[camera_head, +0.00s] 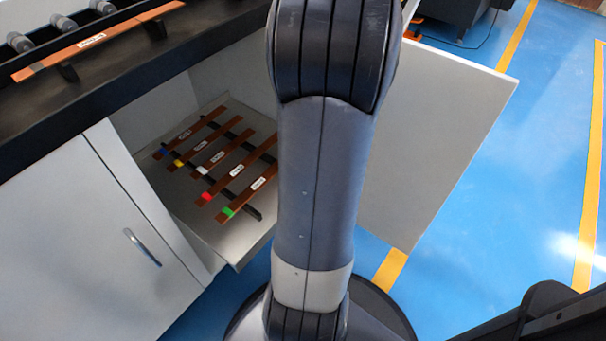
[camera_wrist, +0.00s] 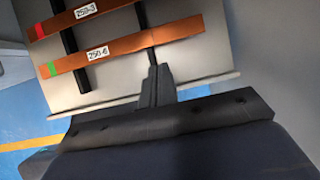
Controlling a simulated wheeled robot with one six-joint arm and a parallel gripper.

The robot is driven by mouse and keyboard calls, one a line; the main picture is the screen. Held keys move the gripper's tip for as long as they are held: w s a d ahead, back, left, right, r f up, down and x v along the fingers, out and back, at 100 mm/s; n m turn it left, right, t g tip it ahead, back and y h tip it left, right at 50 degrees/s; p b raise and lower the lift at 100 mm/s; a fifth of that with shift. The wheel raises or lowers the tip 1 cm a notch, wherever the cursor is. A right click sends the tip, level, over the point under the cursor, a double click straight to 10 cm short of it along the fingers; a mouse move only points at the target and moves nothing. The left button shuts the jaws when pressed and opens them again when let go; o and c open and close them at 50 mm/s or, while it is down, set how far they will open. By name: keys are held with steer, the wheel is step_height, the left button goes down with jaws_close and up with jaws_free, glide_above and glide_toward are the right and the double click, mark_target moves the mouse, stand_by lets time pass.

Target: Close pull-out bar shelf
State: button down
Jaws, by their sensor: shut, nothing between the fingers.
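The pull-out bar shelf (camera_head: 190,206) is a grey metal tray inside the open cabinet in the head view. It carries several copper bars with coloured ends and white labels, lying across black rails. Its front edge sticks out a little past the cabinet front. In the wrist view the shelf (camera_wrist: 112,88) fills the upper middle, with a pale front lip. My gripper (camera_wrist: 158,75) is shut and empty. Its fingers overlap the shelf's front lip near the green-ended bar (camera_wrist: 125,53); I cannot tell whether they touch it. In the head view my arm hides the gripper and the shelf's right part.
An open cabinet door (camera_head: 440,140) stands out to the right of the shelf. A closed door with a handle (camera_head: 142,248) is at the left. The black bench top (camera_head: 100,85) with a copper bar (camera_head: 90,42) lies above.

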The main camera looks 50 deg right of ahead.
mark_target(246, 139)
steer(key=s, duration=0.6)
steer(key=shift+g, duration=0.4)
steer(key=b+x, duration=0.1)
steer(key=x, duration=0.2)
steer(key=b+x, duration=0.2)
steer(key=x, duration=0.1)
steer(key=a+b+x, duration=0.1)
steer(key=x, duration=0.3)
steer(key=shift+a+b, duration=0.15)
steer(key=shift+b, duration=0.25)
steer(key=shift+w+r+p, duration=0.1)
steer(key=shift+w+p, duration=0.3)
steer(key=shift+w, duration=0.05)
steer(key=w+p, duration=0.4)
steer(key=w, duration=0.2)
steer(key=w+p, duration=0.4)
steer(key=w, duration=0.3)
steer(key=w+p, duration=0.5)
steer(key=w, duration=0.2)
steer(key=shift+w+a, duration=0.25)
steer(key=shift+a, duration=0.15)
steer(key=shift+w+p, duration=0.4)
steer(key=shift+w, duration=0.25)
steer(key=shift+w, duration=0.1)
